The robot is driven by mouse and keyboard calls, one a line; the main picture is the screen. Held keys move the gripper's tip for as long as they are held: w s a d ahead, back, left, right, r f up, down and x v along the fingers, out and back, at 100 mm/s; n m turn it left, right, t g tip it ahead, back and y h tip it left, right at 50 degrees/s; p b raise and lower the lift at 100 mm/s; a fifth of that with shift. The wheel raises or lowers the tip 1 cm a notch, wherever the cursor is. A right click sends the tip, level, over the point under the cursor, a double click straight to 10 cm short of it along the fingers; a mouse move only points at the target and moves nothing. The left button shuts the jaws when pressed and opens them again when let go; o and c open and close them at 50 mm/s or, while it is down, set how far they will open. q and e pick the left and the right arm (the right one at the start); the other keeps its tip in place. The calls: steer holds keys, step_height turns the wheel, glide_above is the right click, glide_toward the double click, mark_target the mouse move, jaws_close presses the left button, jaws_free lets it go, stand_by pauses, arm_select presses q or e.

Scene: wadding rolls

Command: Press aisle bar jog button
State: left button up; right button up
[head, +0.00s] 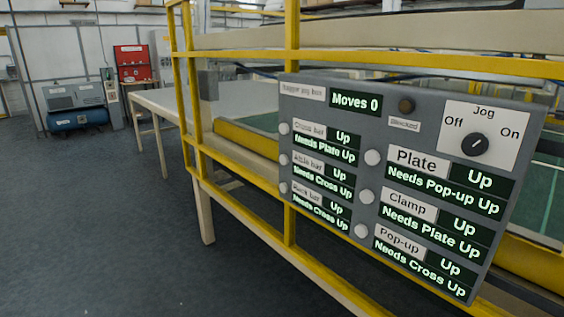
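The grey control panel (365,120) hangs on the yellow rail at the right, tilted in the picture. The aisle bar jog button (283,160) is a small round pale button at the panel's left edge, the middle one of three. The Aisle bar label (308,167) beside it is blurred; its displays read "Up" and "Needs Cross Up". The Jog knob (474,144) sits between "Off" and "On", its pale mark toward the upper right. The "Moves 0" display (356,101) is lit. The lamp (406,105) above "Blocked" looks dark. Neither gripper shows.
The yellow guard rail (292,40) runs around the machine behind the panel. A pale table (160,100) stands left of it. A blue compressor (78,118) and a red cabinet (133,64) stand at the back left. The grey floor at the left front is clear.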

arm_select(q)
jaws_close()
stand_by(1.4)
